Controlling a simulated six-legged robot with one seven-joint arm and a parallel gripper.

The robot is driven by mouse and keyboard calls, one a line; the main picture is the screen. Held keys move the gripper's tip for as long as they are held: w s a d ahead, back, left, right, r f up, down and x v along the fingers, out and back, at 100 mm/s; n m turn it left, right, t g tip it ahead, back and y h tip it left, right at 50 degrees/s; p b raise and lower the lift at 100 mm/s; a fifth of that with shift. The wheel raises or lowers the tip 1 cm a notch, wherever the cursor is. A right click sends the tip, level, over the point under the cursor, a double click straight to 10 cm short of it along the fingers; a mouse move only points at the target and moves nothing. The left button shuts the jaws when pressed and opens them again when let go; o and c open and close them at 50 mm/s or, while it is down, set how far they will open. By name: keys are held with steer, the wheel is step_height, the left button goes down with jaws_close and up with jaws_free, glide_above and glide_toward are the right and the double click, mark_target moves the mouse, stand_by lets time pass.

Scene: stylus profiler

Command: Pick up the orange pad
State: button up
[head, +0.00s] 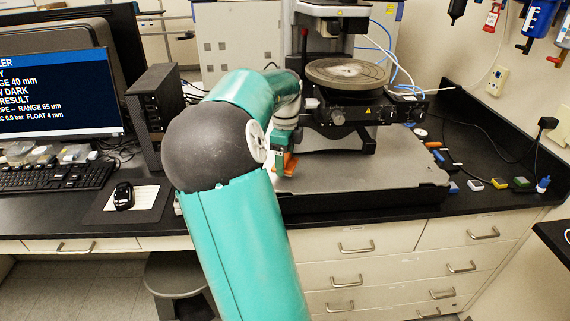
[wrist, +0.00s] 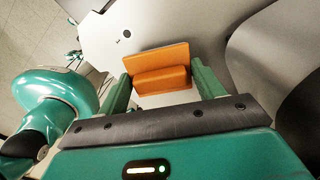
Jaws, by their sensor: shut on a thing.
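The orange pad (wrist: 160,62) is a block with a wider flat part and a raised ridge, seen between the two green fingers of my gripper (wrist: 158,88) in the wrist view. The fingers are shut on its sides. In the head view the orange pad (head: 290,164) shows small below my gripper (head: 283,165), low over the grey base plate of the profiler. I cannot tell whether it touches the plate. My arm hides part of the plate's left side.
The profiler's round stage (head: 347,74) stands just right of and above my gripper. Several small coloured blocks lie on the black bench (head: 480,200) at right. A monitor (head: 60,90), keyboard (head: 55,178) and mouse (head: 123,196) are at left. The front of the base plate (head: 370,180) is clear.

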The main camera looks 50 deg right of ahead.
steer(key=s+a+r, duration=0.2)
steer(key=a+r, duration=0.8)
steer(key=a, duration=0.4)
steer(key=shift+r, duration=0.4)
